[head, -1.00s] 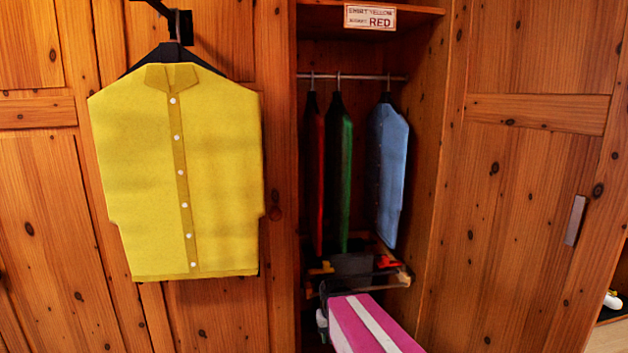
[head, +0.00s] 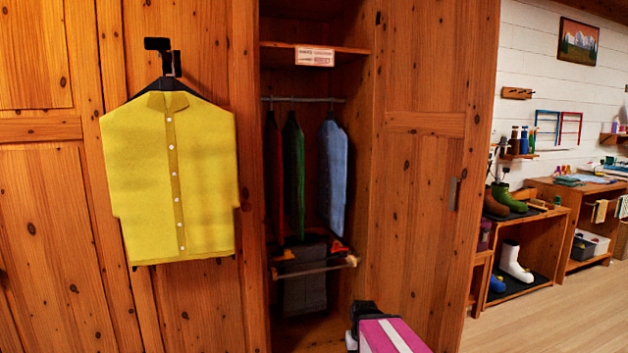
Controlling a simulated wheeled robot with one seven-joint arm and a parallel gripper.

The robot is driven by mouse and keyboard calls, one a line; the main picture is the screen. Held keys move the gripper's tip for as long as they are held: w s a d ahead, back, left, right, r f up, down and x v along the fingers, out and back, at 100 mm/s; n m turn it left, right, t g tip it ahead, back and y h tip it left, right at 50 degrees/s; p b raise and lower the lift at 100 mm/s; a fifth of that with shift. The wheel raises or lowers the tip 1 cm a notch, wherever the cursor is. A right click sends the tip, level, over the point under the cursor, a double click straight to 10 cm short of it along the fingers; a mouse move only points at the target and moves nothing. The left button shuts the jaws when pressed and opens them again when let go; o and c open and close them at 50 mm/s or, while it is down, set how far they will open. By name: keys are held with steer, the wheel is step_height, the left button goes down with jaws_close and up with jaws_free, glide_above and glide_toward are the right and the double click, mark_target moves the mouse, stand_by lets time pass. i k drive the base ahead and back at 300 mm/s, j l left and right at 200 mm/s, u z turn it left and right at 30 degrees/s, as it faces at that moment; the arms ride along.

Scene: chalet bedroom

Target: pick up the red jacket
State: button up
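The red jacket (head: 271,175) hangs edge-on at the left end of the rail (head: 305,99) inside the open wardrobe, partly in shadow and close to the left panel. A green garment (head: 293,170) hangs just right of it, and a light blue one (head: 333,175) hangs further right. My gripper (head: 360,312) is a dark shape at the bottom of the view, in front of the wardrobe's lower right side, at the end of my pink and white arm. It is well below and right of the jacket and apart from it. Its fingers cannot be made out.
A yellow shirt (head: 170,185) hangs on a hook in front of the left wardrobe panel. A lower bar (head: 315,270) with a grey cloth (head: 304,290) and red-orange clips sits below the garments. A boot shelf (head: 545,220) stands right; floor there is clear.

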mark_target(272, 136)
steer(key=j+z, duration=1.15)
